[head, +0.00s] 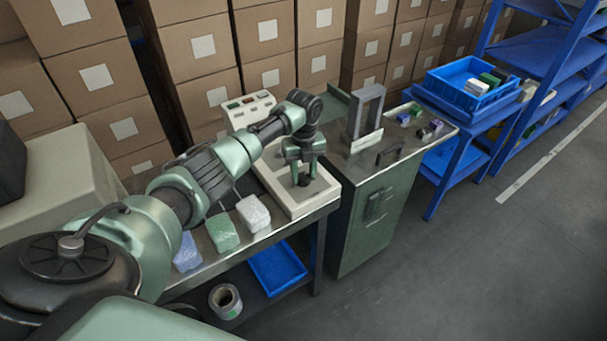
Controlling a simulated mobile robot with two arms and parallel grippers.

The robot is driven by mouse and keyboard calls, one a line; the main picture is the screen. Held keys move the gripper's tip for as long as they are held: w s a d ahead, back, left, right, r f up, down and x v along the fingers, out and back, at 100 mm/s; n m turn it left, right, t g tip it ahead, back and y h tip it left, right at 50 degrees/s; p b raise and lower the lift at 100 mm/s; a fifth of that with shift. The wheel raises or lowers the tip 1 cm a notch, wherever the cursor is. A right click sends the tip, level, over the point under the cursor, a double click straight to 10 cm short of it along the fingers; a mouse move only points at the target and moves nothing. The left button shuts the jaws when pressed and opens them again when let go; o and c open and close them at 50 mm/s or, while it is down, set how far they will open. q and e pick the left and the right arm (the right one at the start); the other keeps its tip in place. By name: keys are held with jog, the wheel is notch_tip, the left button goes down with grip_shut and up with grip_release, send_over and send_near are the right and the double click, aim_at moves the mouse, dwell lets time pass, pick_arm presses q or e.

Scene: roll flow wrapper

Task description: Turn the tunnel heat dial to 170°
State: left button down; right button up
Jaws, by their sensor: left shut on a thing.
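My left gripper (303,178) reaches down over a cream panel (305,203) on the metal bench. Its fingers are shut on a small dark knob, the tunnel heat dial (304,181), which stands up from the panel. The fingers cover most of the dial. Its scale and pointer are too small to read. My right gripper is not in view.
A control box (248,108) with small buttons stands behind my arm. Wrapped packs (222,232) lie on the bench at the front. A green cabinet (362,225) with a grey frame (366,110) and small parts stands to the right. Stacked cartons (270,35) line the back.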

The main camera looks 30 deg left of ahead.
aim_at(304, 177)
pick_arm(q)
jog(key=m+b, duration=0.1)
jog(key=m, duration=0.4)
jog(key=shift+m, duration=0.3)
dwell(0.4)
jog(key=c, duration=0.9)
grip_release()
jog(key=shift+r+b, duration=0.7)
jog(key=shift+r, duration=3.25)
